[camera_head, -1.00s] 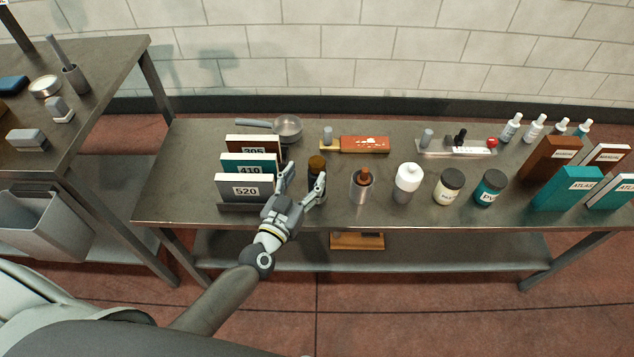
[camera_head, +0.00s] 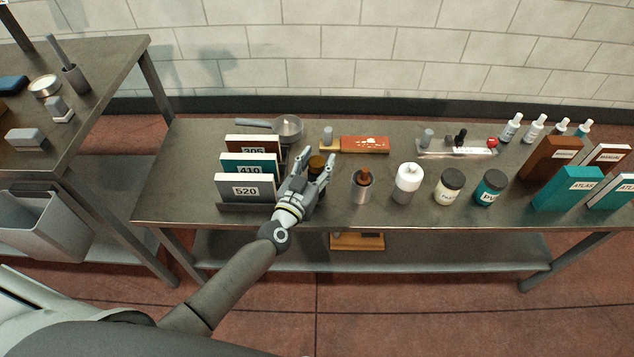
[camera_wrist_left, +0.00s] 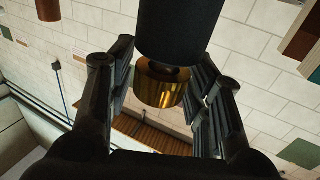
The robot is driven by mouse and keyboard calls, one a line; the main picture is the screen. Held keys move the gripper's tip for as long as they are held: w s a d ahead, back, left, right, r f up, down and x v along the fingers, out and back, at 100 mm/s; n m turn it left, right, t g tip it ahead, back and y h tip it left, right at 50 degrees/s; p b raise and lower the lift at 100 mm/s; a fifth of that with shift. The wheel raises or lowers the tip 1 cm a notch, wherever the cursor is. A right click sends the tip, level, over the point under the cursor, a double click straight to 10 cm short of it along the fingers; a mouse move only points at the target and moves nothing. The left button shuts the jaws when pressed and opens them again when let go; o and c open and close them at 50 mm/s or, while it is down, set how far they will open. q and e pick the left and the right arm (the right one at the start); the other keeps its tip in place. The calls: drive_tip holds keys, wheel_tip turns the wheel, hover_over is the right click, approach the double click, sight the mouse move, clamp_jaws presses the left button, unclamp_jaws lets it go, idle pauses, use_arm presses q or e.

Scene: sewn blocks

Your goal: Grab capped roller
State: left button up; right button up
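The capped roller appears to be the small dark cylinder with a brown-gold cap (camera_head: 316,163), standing near the front of the steel table, right of the numbered books. In the left wrist view a black body (camera_wrist_left: 180,25) and gold cap (camera_wrist_left: 160,86) show between the fingers. My left gripper (camera_head: 318,158) is open, with one finger on each side of the roller. A gap shows beside the gold cap, so I see no firm grip. The roller's lower part is hidden behind the hand in the head view. My right gripper is not in view.
Books numbered 305, 410 and 520 (camera_head: 246,188) stand close left, with a pan (camera_head: 287,127) behind. A metal cup with a brown-topped item (camera_head: 363,186) and a white-capped bottle (camera_head: 408,183) stand right. An orange block (camera_head: 364,144) lies behind. Some table front edge is clear.

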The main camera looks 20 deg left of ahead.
use_arm(q)
clamp_jaws()
drive_tip(key=shift+r, duration=0.1)
drive_tip(key=shift+r, duration=0.1)
